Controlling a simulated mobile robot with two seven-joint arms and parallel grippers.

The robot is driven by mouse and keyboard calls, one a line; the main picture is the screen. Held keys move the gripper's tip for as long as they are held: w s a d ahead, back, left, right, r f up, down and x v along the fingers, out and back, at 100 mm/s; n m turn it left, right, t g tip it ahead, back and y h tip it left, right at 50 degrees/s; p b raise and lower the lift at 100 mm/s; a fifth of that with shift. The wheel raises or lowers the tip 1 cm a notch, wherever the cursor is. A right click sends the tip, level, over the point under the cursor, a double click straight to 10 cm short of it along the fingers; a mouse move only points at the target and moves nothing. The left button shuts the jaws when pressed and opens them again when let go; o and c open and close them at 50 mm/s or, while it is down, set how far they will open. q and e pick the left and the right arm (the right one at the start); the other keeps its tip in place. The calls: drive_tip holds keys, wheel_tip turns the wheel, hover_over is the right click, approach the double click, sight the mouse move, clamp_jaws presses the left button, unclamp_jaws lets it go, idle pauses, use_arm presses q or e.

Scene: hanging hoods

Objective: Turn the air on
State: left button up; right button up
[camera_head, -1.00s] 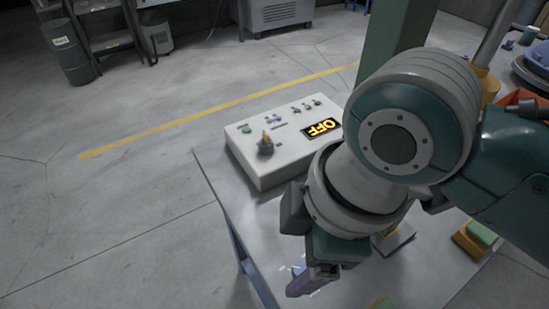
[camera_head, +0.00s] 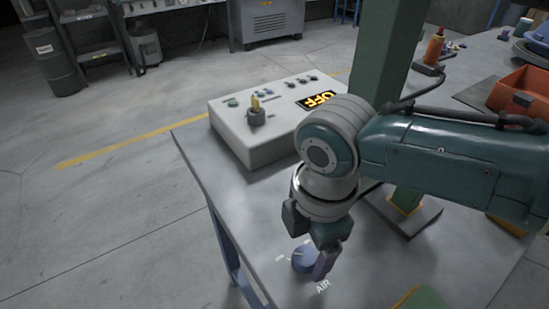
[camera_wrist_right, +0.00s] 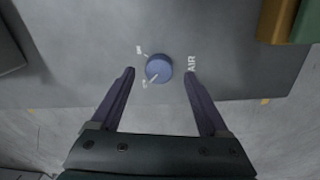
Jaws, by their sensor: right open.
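A blue round knob (camera_head: 304,261) sits on the grey table top beside the printed word AIR. It also shows in the right wrist view (camera_wrist_right: 159,69), with a pale pointer line and small marks around it. My right gripper (camera_head: 318,268) points down over the knob. In the right wrist view the right gripper (camera_wrist_right: 159,75) is open, with one finger on each side of the knob and a gap to both. I cannot tell whether the fingertips are down at the knob's height. My left gripper is not in view.
A white control box (camera_head: 265,130) with a lit OFF display (camera_head: 319,100) and a yellow-topped switch stands at the table's back left. A green post (camera_head: 388,80) rises behind my right arm. An orange bin (camera_head: 522,92) is at the right.

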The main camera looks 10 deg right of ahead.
wheel_tip(320, 180, down, 2)
drive_tip(key=shift+w+f, duration=0.1)
drive_tip(key=shift+c, duration=0.2)
clamp_jaws()
idle(0.5)
